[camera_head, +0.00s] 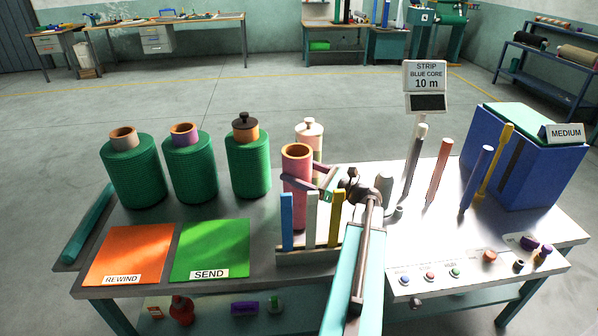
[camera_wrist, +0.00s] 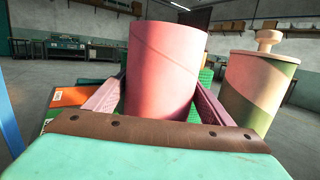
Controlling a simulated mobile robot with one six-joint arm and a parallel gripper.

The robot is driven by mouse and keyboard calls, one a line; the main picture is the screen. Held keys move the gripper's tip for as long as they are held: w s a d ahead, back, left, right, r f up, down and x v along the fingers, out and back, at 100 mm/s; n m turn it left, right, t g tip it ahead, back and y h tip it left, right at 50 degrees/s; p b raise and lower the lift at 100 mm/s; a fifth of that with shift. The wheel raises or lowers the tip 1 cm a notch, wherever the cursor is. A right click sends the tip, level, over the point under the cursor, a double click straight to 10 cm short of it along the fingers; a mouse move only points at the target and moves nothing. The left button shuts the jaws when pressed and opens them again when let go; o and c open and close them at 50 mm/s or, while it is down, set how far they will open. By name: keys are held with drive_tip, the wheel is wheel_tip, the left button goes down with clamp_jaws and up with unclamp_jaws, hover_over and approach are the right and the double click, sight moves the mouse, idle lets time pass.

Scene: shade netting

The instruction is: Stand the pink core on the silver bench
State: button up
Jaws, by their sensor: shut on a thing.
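The pink core (camera_head: 297,163) is an upright, hollow tube with a tan inner wall, left of the middle of the silver bench (camera_head: 215,207). My gripper (camera_head: 310,180) reaches it from the right and is shut on it. In the wrist view the pink core (camera_wrist: 165,65) stands between the two pink-mauve fingers (camera_wrist: 157,100), one on each side. Its lower end is hidden behind coloured posts in the head view and behind my gripper in the wrist view, so I cannot tell whether it touches the bench.
Green rolls (camera_head: 133,172) stand at the left. Orange (camera_head: 122,252) and green (camera_head: 212,249) mats lie at the front. A rack of blue, white and yellow posts (camera_head: 310,255) stands before the core. A capped roll (camera_head: 309,133) is close behind. Upright rods and a blue box (camera_head: 520,160) stand right.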

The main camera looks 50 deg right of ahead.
drive_tip(key=shift+f, duration=0.55)
drive_tip(key=o, duration=2.1)
drive_tip(key=b+v, duration=0.2)
drive_tip(key=v, duration=0.8)
drive_tip(key=shift+s, duration=0.25)
drive_tip(key=shift+v, duration=0.75)
